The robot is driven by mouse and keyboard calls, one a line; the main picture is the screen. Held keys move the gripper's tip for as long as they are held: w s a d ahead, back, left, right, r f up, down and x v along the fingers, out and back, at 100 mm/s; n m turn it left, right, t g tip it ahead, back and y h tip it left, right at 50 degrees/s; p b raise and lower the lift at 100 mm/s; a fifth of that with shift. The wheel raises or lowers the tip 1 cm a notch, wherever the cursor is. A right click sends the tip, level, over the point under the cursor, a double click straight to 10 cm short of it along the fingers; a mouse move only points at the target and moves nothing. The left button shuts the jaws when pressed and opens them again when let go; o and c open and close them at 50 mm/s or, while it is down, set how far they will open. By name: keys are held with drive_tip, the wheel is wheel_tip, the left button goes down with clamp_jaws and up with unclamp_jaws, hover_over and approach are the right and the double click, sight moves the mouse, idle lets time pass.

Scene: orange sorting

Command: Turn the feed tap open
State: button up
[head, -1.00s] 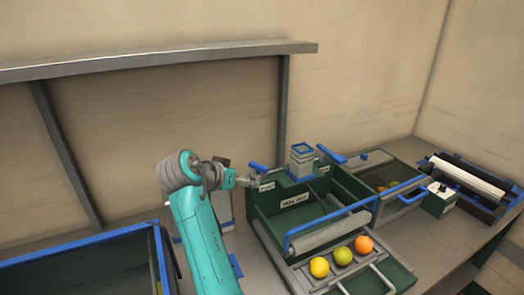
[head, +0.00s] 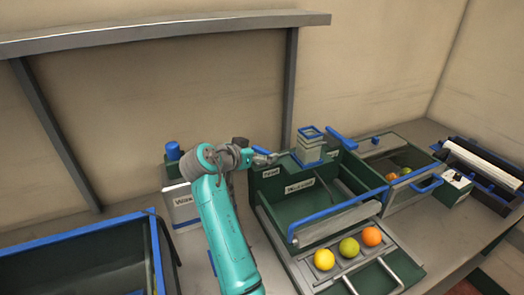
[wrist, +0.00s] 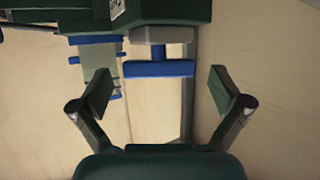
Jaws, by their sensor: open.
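My gripper (wrist: 162,88) is open, with one finger on each side of the handle's line. The bar lies crosswise, slightly beyond the fingertips, and I see no contact. In the head view my gripper (head: 268,158) is at the back left corner of the green feed box (head: 268,205), above a small white label. It hides most of the tap there.
A blue-and-grey stacked tower (head: 309,146) stands just right of my gripper, with a blue lever (head: 341,139) beyond. Yellow (head: 324,259), green (head: 349,248) and orange (head: 371,236) fruits lie on the front tray.

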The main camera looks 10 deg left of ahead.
drive_tip(key=shift+x, duration=0.85)
drive_tip(key=c, duration=1.2)
drive_tip(key=shift+o, duration=0.2)
